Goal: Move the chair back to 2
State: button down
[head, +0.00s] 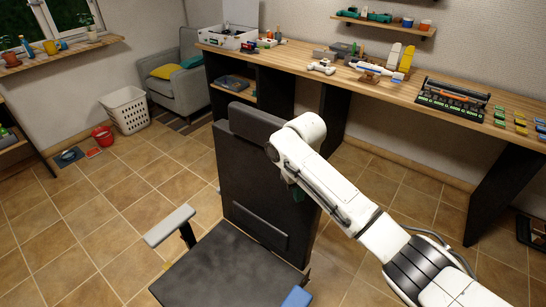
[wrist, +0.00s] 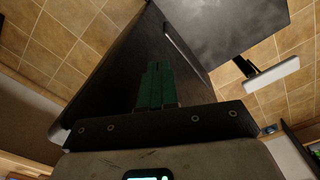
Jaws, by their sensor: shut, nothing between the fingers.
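The chair is dark, with a tall upright backrest (head: 250,185), a headrest (head: 256,123) and a flat seat (head: 230,268). One grey armrest (head: 169,226) stands out at the left of the seat. In the wrist view the dark backrest (wrist: 130,55) fills the middle, with the seat (wrist: 225,30) and armrest (wrist: 272,76) beyond it. My gripper's green fingers (wrist: 156,68) are together and empty, in front of the backrest. In the head view my white arm hides most of the gripper by the backrest's right side. I cannot tell whether the fingers touch it. No number 2 mark is visible.
A grey armchair (head: 178,77), white basket (head: 126,109) and red bucket (head: 103,135) stand back left.

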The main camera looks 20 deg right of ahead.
jog(key=shift+w+d+f+b, duration=1.35)
jog(key=shift+w+d+b, duration=0.55)
jog(key=shift+d+b, duration=1)
jog(key=s+a+r+p, duration=0.3)
jog(key=s+a+p, duration=0.1)
jog(key=p, duration=0.7)
jog(key=shift+a+r, duration=0.35)
jog(key=shift+a, duration=0.4)
jog(key=shift+w, duration=0.1)
